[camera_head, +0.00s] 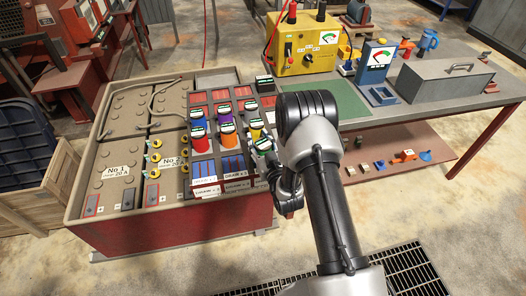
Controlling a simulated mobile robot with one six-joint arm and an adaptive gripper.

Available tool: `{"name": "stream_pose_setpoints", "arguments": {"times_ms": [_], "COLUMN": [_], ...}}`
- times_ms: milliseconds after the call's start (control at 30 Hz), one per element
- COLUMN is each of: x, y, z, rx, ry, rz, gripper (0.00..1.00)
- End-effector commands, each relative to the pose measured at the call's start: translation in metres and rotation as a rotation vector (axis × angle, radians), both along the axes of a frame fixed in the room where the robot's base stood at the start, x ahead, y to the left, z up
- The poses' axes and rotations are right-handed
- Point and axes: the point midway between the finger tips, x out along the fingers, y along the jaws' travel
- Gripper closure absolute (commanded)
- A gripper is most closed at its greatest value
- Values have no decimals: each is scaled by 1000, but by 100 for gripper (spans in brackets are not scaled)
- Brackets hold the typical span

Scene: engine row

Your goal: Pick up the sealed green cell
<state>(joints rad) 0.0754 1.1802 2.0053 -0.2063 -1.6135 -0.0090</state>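A block of coloured cells stands in the slots on the right part of the red-sided battery box (150,237). A small cell with a green top (263,144) is at the right end of the front row, below a yellow cell (256,124). It is too small to tell whether it is sealed. My gripper (271,168) is low at the box's right edge, right beside the green-topped cell. My arm hides much of the gripper, so its fingers and any contact with the cell are unclear.
Blue, red, purple and orange cells (228,134) stand close to the left. Cables and brass terminals (154,157) are farther left. A grey workbench (430,98) with a yellow meter box (303,50) is behind my arm. A wooden crate (52,192) stands left.

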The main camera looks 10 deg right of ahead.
Motion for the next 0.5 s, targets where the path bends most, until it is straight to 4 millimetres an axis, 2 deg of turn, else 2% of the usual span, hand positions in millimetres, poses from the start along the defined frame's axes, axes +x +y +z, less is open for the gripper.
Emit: {"name": "stream_pose_setpoints", "arguments": {"times_ms": [233,500], "x": [0,1], "y": [0,0], "z": [0,2], "rx": [0,1], "ry": [-1,-5], "rz": [0,0], "gripper": [100,100]}}
